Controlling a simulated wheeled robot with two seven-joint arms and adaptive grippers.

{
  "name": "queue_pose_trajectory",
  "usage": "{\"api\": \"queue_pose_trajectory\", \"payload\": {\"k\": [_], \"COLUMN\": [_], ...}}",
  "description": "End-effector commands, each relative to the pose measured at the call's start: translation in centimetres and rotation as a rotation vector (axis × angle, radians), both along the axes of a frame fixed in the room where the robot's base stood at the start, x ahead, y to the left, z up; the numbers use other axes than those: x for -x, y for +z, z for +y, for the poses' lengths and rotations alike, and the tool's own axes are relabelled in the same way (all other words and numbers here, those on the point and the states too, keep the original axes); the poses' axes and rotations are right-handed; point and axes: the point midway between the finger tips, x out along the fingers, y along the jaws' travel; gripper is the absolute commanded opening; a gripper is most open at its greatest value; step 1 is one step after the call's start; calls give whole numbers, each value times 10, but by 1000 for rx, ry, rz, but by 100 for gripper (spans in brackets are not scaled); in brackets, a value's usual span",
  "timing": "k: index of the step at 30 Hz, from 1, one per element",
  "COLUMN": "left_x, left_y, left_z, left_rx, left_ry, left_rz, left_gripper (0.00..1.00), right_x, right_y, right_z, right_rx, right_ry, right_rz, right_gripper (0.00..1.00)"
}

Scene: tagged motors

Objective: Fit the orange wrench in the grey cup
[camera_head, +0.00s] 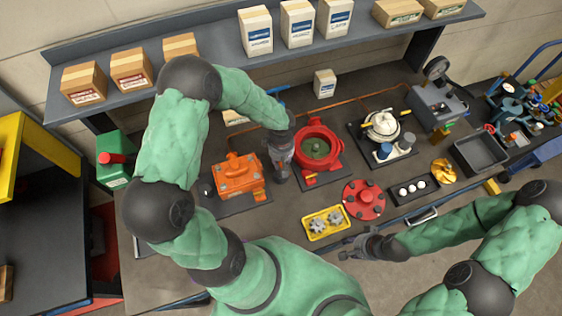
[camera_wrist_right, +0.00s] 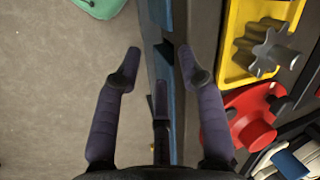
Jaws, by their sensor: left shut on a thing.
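My left gripper (camera_head: 281,174) points down between the orange motor housing and the red ring-shaped housing. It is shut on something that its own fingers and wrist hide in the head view. I cannot make out the orange wrench or the grey cup in either view. My right gripper (camera_head: 362,246) is at the front edge of the bench, near the yellow tray. In the right wrist view it (camera_wrist_right: 160,52) is open and empty, its fingers wide apart over the bench's edge.
An orange motor (camera_head: 238,173), a red ring housing (camera_head: 318,128), a red flange (camera_head: 364,200) and a yellow gear tray (camera_head: 325,223) crowd the bench (camera_head: 285,208). A black tray with white balls (camera_head: 413,190) lies further right. A shelf (camera_head: 220,60) with boxes runs behind.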

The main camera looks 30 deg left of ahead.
Motion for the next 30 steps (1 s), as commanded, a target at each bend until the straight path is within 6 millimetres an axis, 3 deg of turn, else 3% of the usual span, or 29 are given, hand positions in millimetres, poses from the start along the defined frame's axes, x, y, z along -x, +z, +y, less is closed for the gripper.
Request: {"api": "queue_pose_trajectory", "payload": {"k": [18, 19, 21, 30], "left_x": [0, 0, 0, 0], "left_y": [-12, -11, -11, -11], "left_z": [0, 0, 0, 0], "left_rx": [0, 0, 0, 0], "left_ry": [0, 0, 0, 0], "left_rz": [0, 0, 0, 1], "left_gripper": [0, 28, 48, 50], "right_x": [0, 1, 1, 1], "right_y": [-15, -15, -14, -14], "right_z": [0, 0, 0, 0], "right_rx": [0, 0, 1, 0], "right_ry": [1, 1, 0, -2], "right_rz": [2, 2, 2, 4], "right_gripper": [40, 40, 40, 40]}}
